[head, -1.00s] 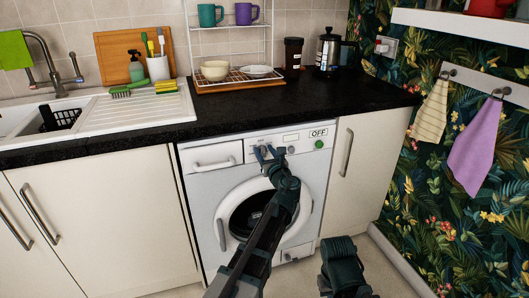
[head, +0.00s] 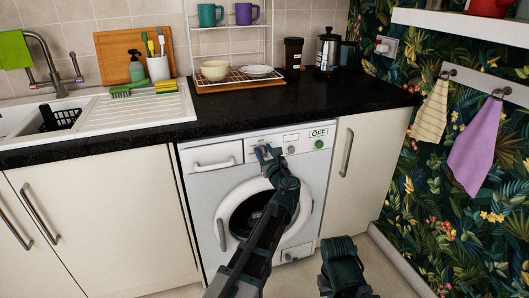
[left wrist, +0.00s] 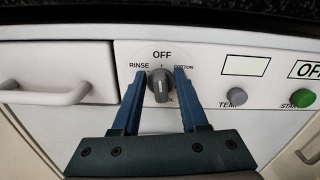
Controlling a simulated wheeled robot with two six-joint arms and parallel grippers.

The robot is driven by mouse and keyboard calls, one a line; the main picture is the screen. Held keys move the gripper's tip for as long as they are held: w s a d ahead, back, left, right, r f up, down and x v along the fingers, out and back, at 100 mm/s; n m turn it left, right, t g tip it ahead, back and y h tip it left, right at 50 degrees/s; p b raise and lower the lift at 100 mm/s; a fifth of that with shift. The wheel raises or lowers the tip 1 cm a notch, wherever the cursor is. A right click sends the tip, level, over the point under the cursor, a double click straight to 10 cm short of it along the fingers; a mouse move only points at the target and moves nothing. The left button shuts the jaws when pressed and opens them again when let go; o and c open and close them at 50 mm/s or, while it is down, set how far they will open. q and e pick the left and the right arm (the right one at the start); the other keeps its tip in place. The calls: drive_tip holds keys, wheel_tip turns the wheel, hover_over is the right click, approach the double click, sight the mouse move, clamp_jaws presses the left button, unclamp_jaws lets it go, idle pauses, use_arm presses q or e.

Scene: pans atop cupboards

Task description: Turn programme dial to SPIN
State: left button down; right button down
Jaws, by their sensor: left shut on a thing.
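The washing machine (head: 200,178) stands under the black worktop. Its programme dial (left wrist: 160,85) is a grey knob. In the left wrist view it has the labels OFF above, RINSE at left and COTTON at right. A label below the dial is mostly hidden by the knob and my gripper. A light line runs up and down on the knob. My left gripper (left wrist: 159,72) has its blue fingers on both sides of the dial and is shut on it. In the head view my left gripper (head: 266,153) covers the dial. The machine's display (head: 318,133) reads OFF. My right gripper's fingers do not show.
Right of the dial are the TEMP knob (left wrist: 236,96) and the green START button (left wrist: 301,98). The detergent drawer handle (left wrist: 45,96) is close on the left. The worktop (head: 225,121) overhangs just above the panel.

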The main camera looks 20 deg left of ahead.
use_arm(q)
drive_tip(key=n, duration=0.5)
drive_tip(key=shift+s+a+f, duration=0.15)
drive_tip(key=shift+s+a, duration=0.05)
drive_tip(key=shift+a, duration=0.1)
drive_tip(key=shift+s+a+f+n+b, duration=0.1)
drive_tip(key=shift+f+n+b, duration=0.2)
drive_tip(key=shift+n, duration=2.25)
drive_tip(key=shift+a+f+n+b, duration=0.1)
drive_tip(key=shift+f+n+b, duration=0.2)
drive_tip(key=shift+n, duration=2.3)
drive_tip(key=shift+s+f+n+b, duration=0.1)
drive_tip(key=shift+f+n+b, duration=0.2)
drive_tip(key=shift+n, duration=2.25)
drive_tip(key=c, duration=0.8)
unclamp_jaws()
drive_tip(key=shift+o, duration=0.2)
drive_tip(key=v, duration=1.3)
drive_tip(key=shift+s+d, duration=0.25)
